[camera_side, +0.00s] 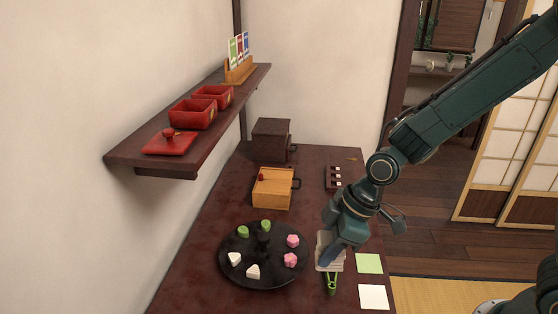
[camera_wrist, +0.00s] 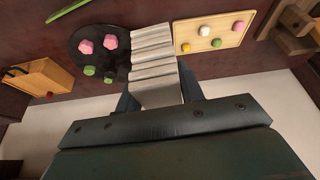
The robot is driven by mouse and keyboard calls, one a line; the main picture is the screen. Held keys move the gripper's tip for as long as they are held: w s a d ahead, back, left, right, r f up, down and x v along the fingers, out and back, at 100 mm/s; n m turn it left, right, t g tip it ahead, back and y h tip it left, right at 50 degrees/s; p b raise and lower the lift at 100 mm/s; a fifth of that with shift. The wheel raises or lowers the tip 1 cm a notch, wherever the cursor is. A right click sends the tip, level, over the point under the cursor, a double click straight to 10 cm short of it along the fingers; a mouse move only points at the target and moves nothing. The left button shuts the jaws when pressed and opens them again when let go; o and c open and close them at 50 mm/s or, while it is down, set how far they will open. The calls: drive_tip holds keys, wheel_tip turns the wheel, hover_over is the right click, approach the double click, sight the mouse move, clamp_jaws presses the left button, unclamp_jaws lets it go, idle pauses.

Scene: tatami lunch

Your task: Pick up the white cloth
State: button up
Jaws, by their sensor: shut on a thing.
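The white cloth (camera_side: 324,254) hangs at my gripper (camera_side: 338,242) in the side view, over the near right part of the dark table. It looks pale and folded. In the wrist view the cloth (camera_wrist: 153,52) shows as a pleated white strip running between the fingers of my gripper (camera_wrist: 160,92), which is shut on it. Part of the cloth is hidden by the gripper in the side view. I cannot tell whether its lower edge touches the table.
A round dark tray (camera_side: 240,275) with sweets stands left of the cloth. Green tongs (camera_side: 331,284) lie just below it. A green square (camera_side: 370,263) and white square (camera_side: 374,297) lie to the right. A wooden box (camera_side: 271,197) stands behind. A wooden board (camera_wrist: 190,44) holds several sweets.

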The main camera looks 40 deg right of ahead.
drive_tip(key=shift+r, duration=0.3)
idle(0.4)
drive_tip(key=shift+o, duration=1)
drive_tip(key=shift+c, duration=0.4)
drive_tip(key=shift+w+d+f+m, duration=0.2)
drive_tip(key=shift+w+d+m, duration=0.1)
drive_tip(key=shift+w+d, duration=0.1)
drive_tip(key=w+d+f+m+h, duration=0.2)
drive_tip(key=w+d+f+m, duration=0.2)
drive_tip(key=d, duration=0.5)
drive_tip(key=w+d+f+m+h, duration=0.2)
drive_tip(key=w+d+f+m, duration=0.1)
drive_tip(key=d+m, duration=0.4)
drive_tip(key=w+d+f+m+h, duration=0.2)
drive_tip(key=w+d+f+m, duration=0.2)
drive_tip(key=d, duration=0.8)
drive_tip(key=shift+w+f+m, duration=0.35)
drive_tip(key=shift+w+m, duration=0.55)
drive_tip(key=shift+m, duration=0.3)
